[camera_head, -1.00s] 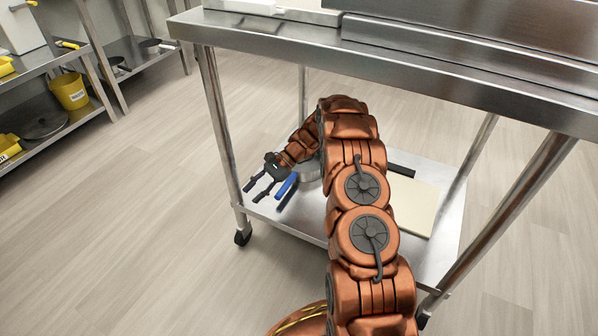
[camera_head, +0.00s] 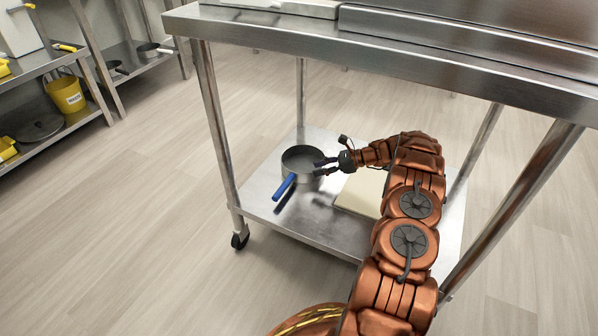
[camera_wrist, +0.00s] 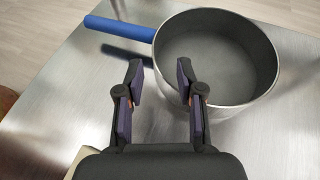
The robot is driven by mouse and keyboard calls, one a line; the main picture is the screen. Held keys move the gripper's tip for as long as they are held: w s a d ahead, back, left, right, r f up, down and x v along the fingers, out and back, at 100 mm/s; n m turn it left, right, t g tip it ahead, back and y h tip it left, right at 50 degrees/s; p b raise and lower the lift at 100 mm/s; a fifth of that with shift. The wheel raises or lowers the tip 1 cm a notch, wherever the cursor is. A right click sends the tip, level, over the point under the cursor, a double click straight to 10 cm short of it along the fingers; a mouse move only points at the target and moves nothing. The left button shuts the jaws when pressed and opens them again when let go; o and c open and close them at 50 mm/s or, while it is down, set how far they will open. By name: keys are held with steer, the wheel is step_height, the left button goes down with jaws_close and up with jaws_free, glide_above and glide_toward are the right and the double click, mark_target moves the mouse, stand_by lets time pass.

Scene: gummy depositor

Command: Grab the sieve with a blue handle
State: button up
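The sieve with a blue handle shows as a round, grey, pot-like vessel (camera_head: 304,159) on the lower shelf of the steel table. Its blue handle (camera_head: 285,187) points toward the front left. In the wrist view the vessel (camera_wrist: 217,55) is ahead and to the right, and its blue handle (camera_wrist: 119,29) reaches to the upper left. My gripper (camera_head: 322,167) is at the vessel's right side in the head view.
The steel lower shelf (camera_head: 262,203) has bare room around the handle. A cream board (camera_head: 358,194) lies on it beneath my arm. The tabletop (camera_head: 400,62) is above, with table legs (camera_head: 215,120) at the corners. A shelf with a yellow bucket (camera_head: 66,94) stands at left.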

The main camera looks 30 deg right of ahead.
mark_target(302, 174)
steer(key=shift+s+a+b+x, duration=0.15)
steer(key=shift+b+x, duration=0.35)
steer(key=shift+x, duration=0.35)
steer(key=shift+s+b+x, duration=0.15)
steer(key=shift+b+x, duration=0.35)
steer(key=shift+x, duration=0.35)
steer(key=shift+s+a+b+x, duration=0.15)
steer(key=shift+b+x, duration=0.35)
steer(key=shift+x, duration=0.35)
steer(key=shift+w+a+f, duration=0.2)
steer(key=shift+w+a, duration=0.15)
steer(key=shift+a, duration=0.05)
jaws_close()
